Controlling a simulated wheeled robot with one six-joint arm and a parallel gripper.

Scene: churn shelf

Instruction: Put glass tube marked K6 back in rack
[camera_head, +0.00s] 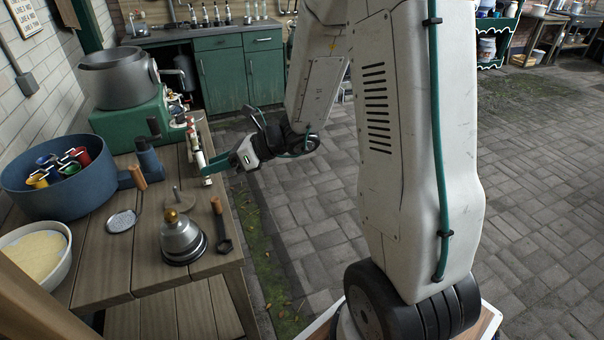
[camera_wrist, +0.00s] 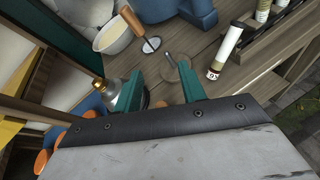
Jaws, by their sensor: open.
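My gripper (camera_head: 213,173) is beside the right edge of the wooden table, close to the tubes. Its two teal fingers are apart and nothing is between them; they also show in the wrist view (camera_wrist: 160,70). A cream tube with brown bands and a dark mark at its near end (camera_wrist: 226,52) is to the right of the fingers, apart from them. I cannot read the mark for certain. The dark slatted rack (camera_wrist: 272,42) is at the upper right of the wrist view, with more banded tubes (camera_wrist: 263,10) at it. In the head view the tubes (camera_head: 196,143) are small and partly overlapped.
The table (camera_head: 140,262) also holds a metal bell-shaped vessel (camera_head: 181,238), a wooden-handled tool (camera_head: 222,228), a skimmer (camera_head: 121,221), a blue tub (camera_head: 45,203), a white bowl (camera_head: 66,268) and a green machine (camera_head: 125,123). Paved floor (camera_head: 300,215) is open right of the table.

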